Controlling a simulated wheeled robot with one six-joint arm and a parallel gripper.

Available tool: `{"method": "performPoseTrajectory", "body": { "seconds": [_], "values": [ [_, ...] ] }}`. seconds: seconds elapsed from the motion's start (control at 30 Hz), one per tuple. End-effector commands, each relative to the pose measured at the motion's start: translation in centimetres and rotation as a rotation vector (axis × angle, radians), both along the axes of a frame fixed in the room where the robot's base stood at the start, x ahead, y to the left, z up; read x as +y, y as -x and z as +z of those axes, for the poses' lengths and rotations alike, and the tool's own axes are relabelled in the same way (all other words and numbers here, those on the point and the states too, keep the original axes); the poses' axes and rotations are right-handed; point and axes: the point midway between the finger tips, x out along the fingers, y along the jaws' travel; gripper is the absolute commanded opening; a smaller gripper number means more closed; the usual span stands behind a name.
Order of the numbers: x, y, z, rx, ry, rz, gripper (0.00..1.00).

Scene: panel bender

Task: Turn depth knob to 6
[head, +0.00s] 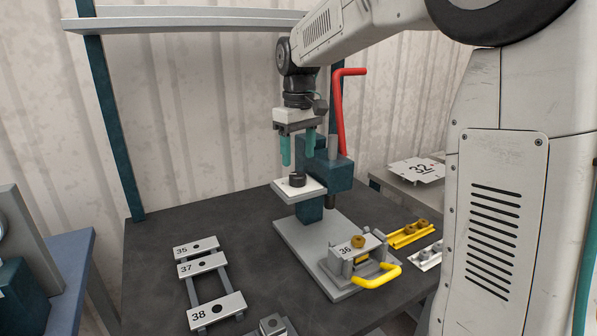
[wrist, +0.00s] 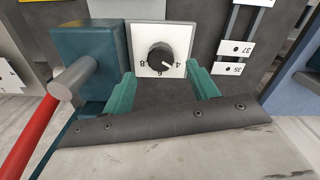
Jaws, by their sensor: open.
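The depth knob (head: 297,180) is a black round dial on a white plate (head: 312,190) that juts from the teal press head. In the wrist view the knob (wrist: 160,57) shows the numerals 8, 6 and 4 around its near side. Its white pointer mark appears to lie between 4 and 6. My gripper (head: 298,156) is open and empty, pointing down just above the knob. In the wrist view its teal fingers (wrist: 160,82) stand apart on either side of the knob, not visibly touching it. Other numerals are hidden or too small to read.
A red lever (head: 341,115) rises beside the teal press body (head: 328,175), close to my gripper. A fixture with a yellow handle (head: 377,276) stands on the base in front. Plates marked 35, 37 and 38 (head: 217,311) lie left. The dark table (head: 160,260) is clear at far left.

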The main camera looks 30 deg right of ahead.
Motion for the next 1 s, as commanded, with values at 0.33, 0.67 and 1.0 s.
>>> {"method": "performPoseTrajectory", "body": {
  "seconds": [0.33,0.67,1.0],
  "values": [
    [0.0,0.0,-4.9,0.001,-0.001,-0.001,0.59],
    [0.0,0.1,-5.4,0.0,0.0,-0.002,0.59],
    [0.0,0.0,-5.4,0.0,0.0,-0.003,0.14]
  ]
}}
